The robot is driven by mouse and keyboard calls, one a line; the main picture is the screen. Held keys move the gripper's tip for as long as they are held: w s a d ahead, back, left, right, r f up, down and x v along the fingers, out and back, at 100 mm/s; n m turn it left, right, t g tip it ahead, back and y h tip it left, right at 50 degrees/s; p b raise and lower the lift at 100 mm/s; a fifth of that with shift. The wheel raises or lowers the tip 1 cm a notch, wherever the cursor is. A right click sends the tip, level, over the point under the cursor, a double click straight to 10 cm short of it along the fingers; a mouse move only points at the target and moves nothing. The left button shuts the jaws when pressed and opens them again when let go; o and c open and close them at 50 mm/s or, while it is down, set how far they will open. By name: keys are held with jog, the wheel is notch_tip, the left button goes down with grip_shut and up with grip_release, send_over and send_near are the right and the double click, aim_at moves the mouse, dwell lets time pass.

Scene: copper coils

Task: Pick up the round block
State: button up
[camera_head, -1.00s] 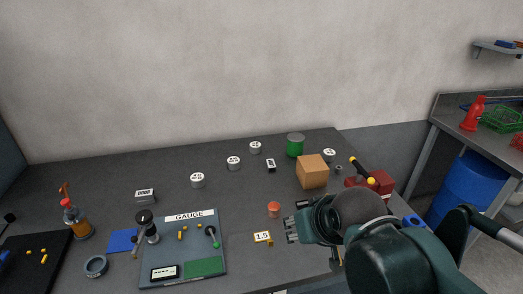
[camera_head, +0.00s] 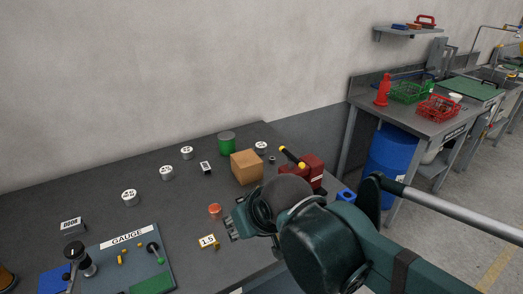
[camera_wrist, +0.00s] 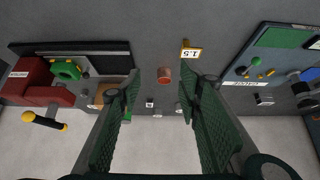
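A small orange-red round block (camera_head: 215,211) stands on the dark table. It also shows in the wrist view (camera_wrist: 164,76), seen past my fingertips. My gripper (camera_head: 231,227) is just to the right of and below the block in the head view. In the wrist view my two green fingers (camera_wrist: 161,82) are wide apart with nothing held between them. The block appears in the gap between the fingertips. I cannot tell how far it is from them.
A yellow-framed "1.5" tag (camera_head: 209,242) lies near the block. A cardboard-brown box (camera_head: 246,167), a green can (camera_head: 227,144) and a red vise-like tool (camera_head: 312,168) stand behind. Several grey round pieces stand left of the box. The gauge board (camera_head: 105,258) lies at front left.

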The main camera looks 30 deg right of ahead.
jog(key=o, duration=0.6)
jog(key=shift+c, duration=0.2)
jog(key=w+a+r+n+g+p, duration=0.2)
jog(key=w+a+r+n+p, duration=0.25)
jog(key=w+r, duration=0.55)
jog(key=n+g+h+p, duration=0.1)
jog(key=n+g+p, duration=0.4)
jog(key=n+p, duration=0.8)
send_over(126, 194)
jog(key=f, duration=1.4)
jog(key=shift+s+d, duration=0.25)
jog(key=shift+w+a+f+n, duration=0.15)
jog(key=shift+a+f+n, duration=0.1)
jog(key=shift+f, duration=0.2)
